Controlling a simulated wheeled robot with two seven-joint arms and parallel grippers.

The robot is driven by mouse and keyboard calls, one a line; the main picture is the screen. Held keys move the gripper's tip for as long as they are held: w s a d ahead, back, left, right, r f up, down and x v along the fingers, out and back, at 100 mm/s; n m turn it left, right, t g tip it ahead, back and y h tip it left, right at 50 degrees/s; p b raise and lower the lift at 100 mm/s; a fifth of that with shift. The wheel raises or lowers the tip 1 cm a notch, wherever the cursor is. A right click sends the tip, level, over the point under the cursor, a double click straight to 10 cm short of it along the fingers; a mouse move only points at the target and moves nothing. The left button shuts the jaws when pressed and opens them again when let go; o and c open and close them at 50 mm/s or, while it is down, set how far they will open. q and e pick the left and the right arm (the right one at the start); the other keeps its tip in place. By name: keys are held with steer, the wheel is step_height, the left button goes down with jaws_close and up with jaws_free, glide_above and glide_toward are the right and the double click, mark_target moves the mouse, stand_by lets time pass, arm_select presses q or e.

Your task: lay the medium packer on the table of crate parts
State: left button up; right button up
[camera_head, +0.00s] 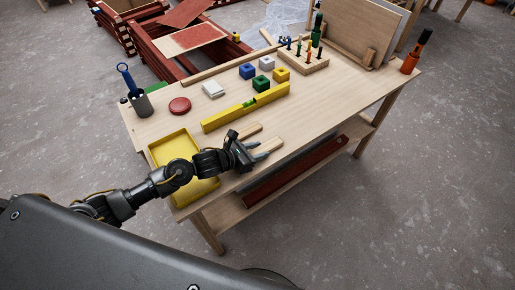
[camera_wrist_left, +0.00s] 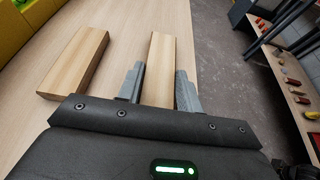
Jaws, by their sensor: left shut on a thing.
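Two pale wooden packers show at the front of the table of crate parts (camera_head: 330,100). My left gripper (camera_head: 256,153) is at the table's front edge, shut on the nearer packer (camera_head: 269,146). In the left wrist view this packer (camera_wrist_left: 159,68) stands out between the two fingers (camera_wrist_left: 158,90). The other packer (camera_wrist_left: 76,62) lies flat on the table to its left, apart from it; it also shows in the head view (camera_head: 247,131). I cannot tell whether the held packer touches the table, or which is the medium one. My right gripper is out of view.
A yellow spirit level (camera_head: 245,107) lies behind the packers. A yellow tray (camera_head: 174,146) is at the left, partly behind my arm. Several coloured blocks, a red disc (camera_head: 180,105) and a tool rack (camera_head: 303,62) stand further back. A red board (camera_head: 295,172) lies on the lower shelf.

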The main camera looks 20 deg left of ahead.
arm_select(q)
steer(key=shift+f+b, duration=0.25)
steer(key=shift+b, duration=0.05)
steer(key=o, duration=1)
steer(key=shift+r, duration=0.1)
steer(key=shift+c, duration=0.2)
steer(key=shift+r, duration=0.1)
steer(key=shift+r+p, duration=0.2)
steer(key=shift+p, duration=0.2)
steer(key=v, duration=0.3)
steer(key=b+v, duration=0.1)
steer(key=v, duration=0.3)
steer(key=b+v, duration=0.1)
steer(key=v, duration=0.2)
steer(key=shift+s+a+f, duration=0.1)
steer(key=shift+s+a, duration=0.2)
steer(key=shift+a, duration=0.05)
steer(key=shift+s+a+r, duration=0.25)
steer(key=shift+s+r, duration=0.05)
steer(key=shift+s, duration=0.1)
